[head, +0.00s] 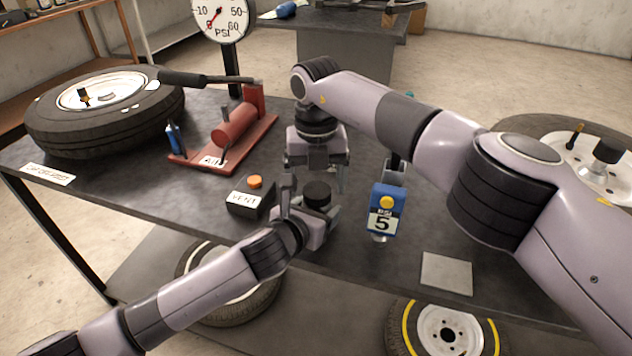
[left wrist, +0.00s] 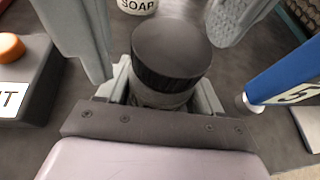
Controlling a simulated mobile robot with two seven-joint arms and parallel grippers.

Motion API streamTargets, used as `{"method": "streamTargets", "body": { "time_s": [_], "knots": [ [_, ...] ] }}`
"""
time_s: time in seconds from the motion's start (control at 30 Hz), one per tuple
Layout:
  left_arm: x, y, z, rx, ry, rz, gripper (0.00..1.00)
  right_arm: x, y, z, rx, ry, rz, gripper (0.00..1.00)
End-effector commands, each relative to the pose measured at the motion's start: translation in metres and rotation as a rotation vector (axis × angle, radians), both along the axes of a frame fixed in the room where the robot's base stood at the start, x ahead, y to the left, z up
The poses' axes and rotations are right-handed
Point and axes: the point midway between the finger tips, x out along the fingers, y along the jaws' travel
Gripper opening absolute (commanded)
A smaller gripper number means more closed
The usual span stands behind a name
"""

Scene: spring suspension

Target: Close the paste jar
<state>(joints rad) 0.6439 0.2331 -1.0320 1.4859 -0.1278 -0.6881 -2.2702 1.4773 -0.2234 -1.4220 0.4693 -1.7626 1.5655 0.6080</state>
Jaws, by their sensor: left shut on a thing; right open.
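The paste jar (left wrist: 158,98) stands between the fingers of my left gripper (head: 312,214), which is shut on its body. A black ribbed lid (head: 317,191) sits on top of the jar; it also shows in the left wrist view (left wrist: 172,50). I cannot tell whether the lid is tight. My right gripper (head: 315,178) points down above the lid. Its fingers are open, one on each side of the lid and apart from it. In the head view most of the jar's body is hidden by my left gripper.
A black vent box (head: 247,200) with an orange button stands left of the jar. A blue device marked 5 (head: 384,210) is to the right. A container labelled SOAP (left wrist: 138,5) is behind the jar. A red pump (head: 235,125) and a tire (head: 105,125) lie farther left.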

Motion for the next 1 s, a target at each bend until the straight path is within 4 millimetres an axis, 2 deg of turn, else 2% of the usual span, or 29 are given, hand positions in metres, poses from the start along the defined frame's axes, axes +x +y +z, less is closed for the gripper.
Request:
{"method": "streamTargets", "body": {
  "time_s": [0.4,0.5,0.7,1.0],
  "knots": [
    [0.000,0.000,0.000,-0.001,0.001,-0.001,0.00,0.000,0.001,0.085,0.000,-0.004,0.000,0.84],
    [0.000,0.000,0.000,-0.001,0.001,-0.001,0.00,0.000,0.001,0.099,0.001,-0.001,0.000,0.84],
    [0.000,0.000,0.000,-0.001,0.000,0.000,0.00,0.000,0.001,0.113,0.001,0.000,0.001,0.84],
    [0.000,0.000,0.000,0.000,0.000,0.000,0.00,-0.001,0.001,0.115,0.001,0.000,0.001,0.84]
  ]
}}
